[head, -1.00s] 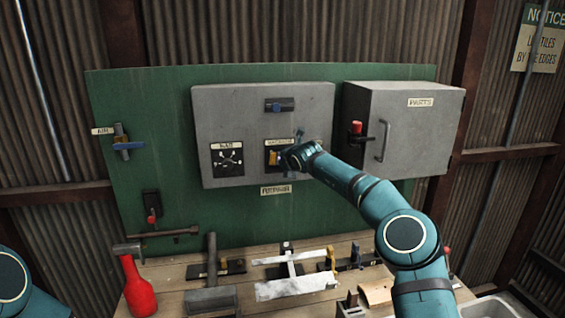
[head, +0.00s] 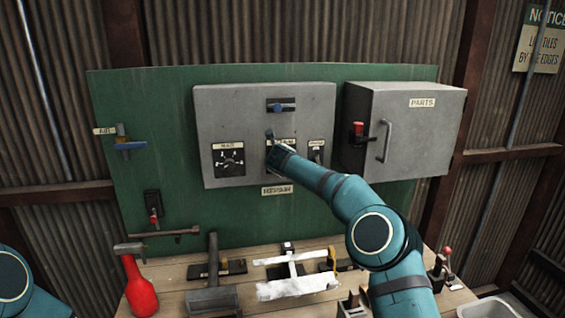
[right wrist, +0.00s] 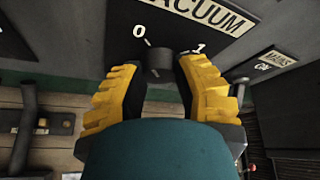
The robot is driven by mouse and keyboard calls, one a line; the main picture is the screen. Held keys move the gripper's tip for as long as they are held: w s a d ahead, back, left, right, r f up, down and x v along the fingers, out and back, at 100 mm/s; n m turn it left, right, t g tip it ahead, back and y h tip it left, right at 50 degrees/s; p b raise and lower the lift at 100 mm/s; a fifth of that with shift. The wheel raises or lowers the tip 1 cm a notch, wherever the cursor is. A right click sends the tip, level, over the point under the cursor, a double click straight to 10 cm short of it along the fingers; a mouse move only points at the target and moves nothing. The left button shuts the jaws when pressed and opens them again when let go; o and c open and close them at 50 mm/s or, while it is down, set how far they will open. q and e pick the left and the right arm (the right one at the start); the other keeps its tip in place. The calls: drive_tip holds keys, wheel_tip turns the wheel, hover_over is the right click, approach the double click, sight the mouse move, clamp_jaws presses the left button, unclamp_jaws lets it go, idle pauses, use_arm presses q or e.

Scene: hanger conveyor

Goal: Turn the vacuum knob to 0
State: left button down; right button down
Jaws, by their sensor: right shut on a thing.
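The vacuum knob (right wrist: 160,62) is a small dark round knob on a black plate (right wrist: 180,20) lettered VACUUM, with a 0 mark at its upper left and a 1 mark at its right. My right gripper (right wrist: 159,72) has its yellow-padded fingers on either side of the knob, shut on it. Which way the knob points I cannot tell. In the head view my right wrist (head: 283,158) covers the knob and most of its plate on the grey control box (head: 225,110). My left gripper is out of the head view.
A MAINS switch (head: 316,152) is close to the right of the vacuum plate, and a dial (head: 229,159) is to its left. A grey PARTS cabinet (head: 405,125) with a handle stands further right. Tools and a red bottle (head: 138,288) crowd the bench below.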

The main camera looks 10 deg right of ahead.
idle(0.5)
drive_tip(key=c, duration=0.6)
unclamp_jaws()
drive_tip(key=shift+w+f, duration=0.1)
drive_tip(key=shift+f, duration=0.05)
drive_tip(key=v, duration=1.2)
drive_tip(key=shift+a, duration=0.15)
